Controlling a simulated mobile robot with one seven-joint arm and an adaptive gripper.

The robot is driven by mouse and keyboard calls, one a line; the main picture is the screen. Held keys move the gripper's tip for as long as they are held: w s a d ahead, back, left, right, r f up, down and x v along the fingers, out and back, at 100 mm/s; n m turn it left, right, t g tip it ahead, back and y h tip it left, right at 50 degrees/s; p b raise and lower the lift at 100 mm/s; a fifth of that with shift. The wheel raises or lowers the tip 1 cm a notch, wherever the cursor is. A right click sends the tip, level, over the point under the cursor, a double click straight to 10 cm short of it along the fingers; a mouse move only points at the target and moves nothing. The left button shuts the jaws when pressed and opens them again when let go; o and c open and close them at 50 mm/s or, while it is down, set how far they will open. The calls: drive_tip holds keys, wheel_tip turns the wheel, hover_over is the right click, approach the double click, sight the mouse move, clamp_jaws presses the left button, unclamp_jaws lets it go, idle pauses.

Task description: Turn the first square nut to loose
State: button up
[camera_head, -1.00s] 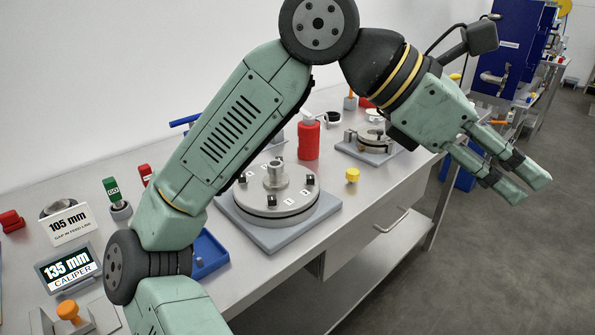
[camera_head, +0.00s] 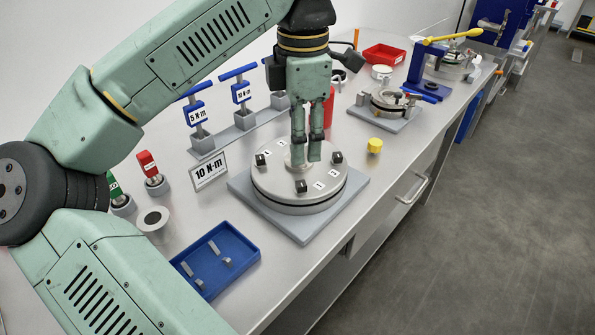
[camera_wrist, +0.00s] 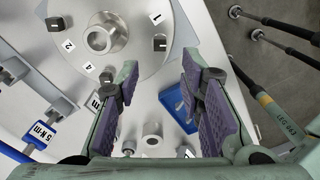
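A round grey flange plate (camera_head: 285,195) carries small black square nuts around its rim. Three show in the head view: a left nut (camera_head: 260,160), a front nut (camera_head: 301,186) and a right nut (camera_head: 337,158). Small white number labels lie near them; I cannot surely tell which nut is number one. My gripper (camera_head: 306,158) points down over the plate's middle and hides much of the central hub. In the wrist view my gripper (camera_wrist: 158,75) is open, fingers wide apart and nothing between them.
Blue T-handled tools (camera_head: 196,113) stand in a rack behind the plate, near a "10 N·m" sign (camera_head: 209,171). A blue tray (camera_head: 216,262) with small grey parts lies front left. A yellow knob (camera_head: 375,146) and a smaller fixture (camera_head: 385,108) are at right.

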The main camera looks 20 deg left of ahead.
sight(301, 183)
wheel_tip(301, 183, down, 9)
drive_tip(key=b, duration=0.3)
drive_tip(key=shift+r, duration=0.2)
drive_tip(key=shift+c, duration=0.5)
clamp_jaws()
